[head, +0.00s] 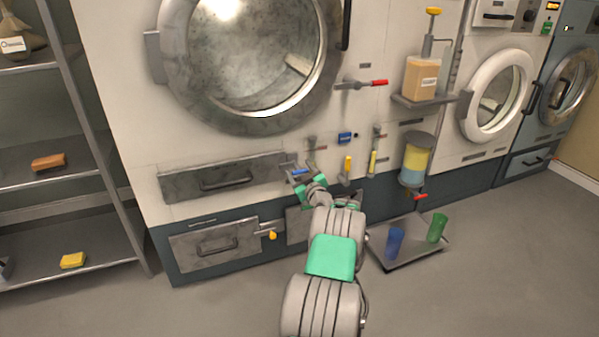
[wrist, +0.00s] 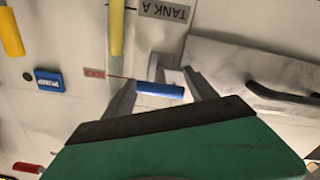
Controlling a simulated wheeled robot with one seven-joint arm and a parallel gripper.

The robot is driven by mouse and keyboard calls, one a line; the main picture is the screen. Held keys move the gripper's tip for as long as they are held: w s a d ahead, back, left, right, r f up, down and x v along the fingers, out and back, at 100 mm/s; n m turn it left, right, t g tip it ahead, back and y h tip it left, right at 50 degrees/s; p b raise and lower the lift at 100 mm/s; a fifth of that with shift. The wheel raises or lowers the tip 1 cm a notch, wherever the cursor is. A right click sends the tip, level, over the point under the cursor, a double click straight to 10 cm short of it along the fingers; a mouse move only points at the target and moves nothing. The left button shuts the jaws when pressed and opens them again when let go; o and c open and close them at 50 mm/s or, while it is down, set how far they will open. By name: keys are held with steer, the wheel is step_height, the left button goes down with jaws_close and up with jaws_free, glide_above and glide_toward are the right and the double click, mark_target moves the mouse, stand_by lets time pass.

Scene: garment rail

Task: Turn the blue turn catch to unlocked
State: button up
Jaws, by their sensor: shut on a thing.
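The blue turn catch (wrist: 160,91) is a short blue bar on the washer's pale front panel. In the wrist view it lies nearly level across the picture, between my two fingers. The catch's base is partly hidden by my fingers. I cannot read from the frames whether it stands at locked or unlocked.
A blue labelled button (head: 345,138) sits above. A red-tipped handle (head: 378,83) is higher up. A drawer (head: 225,178) is at left. A floor tray (head: 408,258) holds two cups.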

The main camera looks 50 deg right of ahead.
steer(key=c, duration=0.5)
steer(key=shift+m+b, duration=0.3)
steer(key=shift+m, duration=0.1)
steer(key=m+b, duration=0.1)
steer(key=m, duration=0.1)
steer(key=shift+f+m+b, duration=0.1)
steer(key=shift+m+b, duration=0.2)
steer(key=m+b, duration=0.1)
steer(key=m, duration=0.3)
steer(key=shift+m, duration=0.3)
steer(key=m, duration=0.5)
steer(key=shift+m, duration=2.5)
